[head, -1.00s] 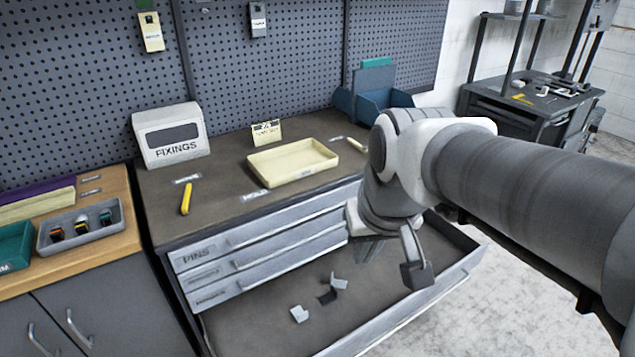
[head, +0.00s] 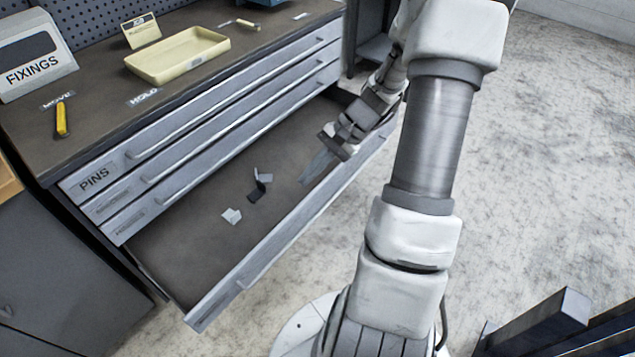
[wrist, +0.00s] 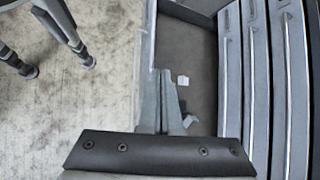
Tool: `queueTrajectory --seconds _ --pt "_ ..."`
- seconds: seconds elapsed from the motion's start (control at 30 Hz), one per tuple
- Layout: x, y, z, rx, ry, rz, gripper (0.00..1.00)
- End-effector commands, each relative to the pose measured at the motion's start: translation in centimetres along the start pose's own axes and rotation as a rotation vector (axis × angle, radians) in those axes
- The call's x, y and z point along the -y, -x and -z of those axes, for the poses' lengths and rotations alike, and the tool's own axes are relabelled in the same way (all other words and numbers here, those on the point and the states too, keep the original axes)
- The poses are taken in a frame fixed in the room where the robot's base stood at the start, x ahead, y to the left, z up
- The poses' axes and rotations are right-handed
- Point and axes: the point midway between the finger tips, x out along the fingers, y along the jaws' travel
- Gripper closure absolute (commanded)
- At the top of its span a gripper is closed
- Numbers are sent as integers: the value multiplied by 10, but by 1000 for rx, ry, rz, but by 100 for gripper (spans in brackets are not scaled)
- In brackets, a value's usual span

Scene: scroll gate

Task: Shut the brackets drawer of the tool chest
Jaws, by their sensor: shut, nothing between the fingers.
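The tool chest (head: 97,190) has its bottom drawer (head: 190,270) pulled far out. Several small grey and dark bracket pieces (head: 258,185) lie inside it; the open drawer's own label does not show. The drawers above are closed: the top one reads PINS (head: 93,180), and the labels below are too small to read. My gripper (head: 316,166) is shut and empty, at the right part of the open drawer near its front panel (head: 262,250). In the wrist view its fingers (wrist: 160,100) lie beside that panel (wrist: 148,50); I cannot tell whether they touch it.
On the chest top stand a FIXINGS box (head: 38,60), a cream tray (head: 178,55) and a yellow tool (head: 61,118). Open concrete floor (head: 540,170) lies to the right and in front. A dark frame (head: 540,325) stands at the lower right.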

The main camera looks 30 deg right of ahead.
Motion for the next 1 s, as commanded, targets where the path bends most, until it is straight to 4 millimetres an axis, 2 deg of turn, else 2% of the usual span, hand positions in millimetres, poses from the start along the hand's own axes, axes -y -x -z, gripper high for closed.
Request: queueTrajectory --seconds 0.03,0.27,0.6,0.8,1.0 --pt "-13 -10 20 33 -74 59 100" --pt "-50 -35 86 163 -355 338 100" --pt "-119 -64 181 333 -732 824 100" --pt "-158 -74 222 407 -890 1082 100" --pt "-175 -77 239 438 -955 1202 100"
